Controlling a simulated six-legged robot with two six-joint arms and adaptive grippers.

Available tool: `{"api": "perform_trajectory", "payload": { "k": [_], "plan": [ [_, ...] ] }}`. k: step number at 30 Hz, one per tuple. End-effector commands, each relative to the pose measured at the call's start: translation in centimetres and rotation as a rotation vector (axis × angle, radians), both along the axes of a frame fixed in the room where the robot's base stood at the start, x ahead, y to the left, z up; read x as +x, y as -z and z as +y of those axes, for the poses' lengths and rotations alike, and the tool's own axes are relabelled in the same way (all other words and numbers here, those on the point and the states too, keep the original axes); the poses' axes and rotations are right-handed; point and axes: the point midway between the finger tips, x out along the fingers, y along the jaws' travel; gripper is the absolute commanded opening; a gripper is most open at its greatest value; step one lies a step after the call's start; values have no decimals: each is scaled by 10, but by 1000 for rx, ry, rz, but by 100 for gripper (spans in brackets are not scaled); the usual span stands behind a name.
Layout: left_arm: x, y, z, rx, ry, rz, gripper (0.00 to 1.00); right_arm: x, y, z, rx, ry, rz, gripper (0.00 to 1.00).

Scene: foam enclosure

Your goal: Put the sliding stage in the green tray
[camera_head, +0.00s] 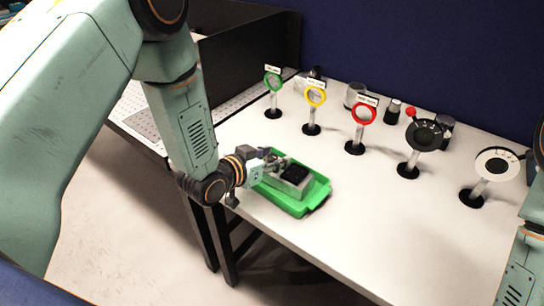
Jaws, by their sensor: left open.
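The sliding stage (296,174), a grey block with a black top, sits in the green tray (318,198) near the table's left front edge. It lies within the tray's rim, on the side nearer my left arm. My left gripper (277,161) is at the stage's left end, with its fingers open. The view does not show clearly whether the fingers touch the stage. The tray's left side is partly hidden by my left gripper. My right arm shows at the right edge, but its gripper is out of view.
A row of posts with round heads stands behind the tray: green (273,82), yellow (315,97), red (363,113), black (424,135) and white (497,164). Small cylinders stand behind them. The white table (385,225) is clear to the tray's right.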

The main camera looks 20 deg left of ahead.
Motion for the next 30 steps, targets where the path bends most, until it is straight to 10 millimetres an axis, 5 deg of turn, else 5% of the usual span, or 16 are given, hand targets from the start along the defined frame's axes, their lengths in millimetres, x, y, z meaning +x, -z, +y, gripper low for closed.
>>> {"api": "perform_trajectory", "payload": {
  "k": [11, 30],
  "plan": [
    [-8, -4, 4, -1, -2, 1, 47, 0, 0, 0, 0, 0, -1, 0],
    [-91, -41, 37, -3, -5, 2, 47, 0, -7, 0, 0, 0, -1, 0]
  ]
}}
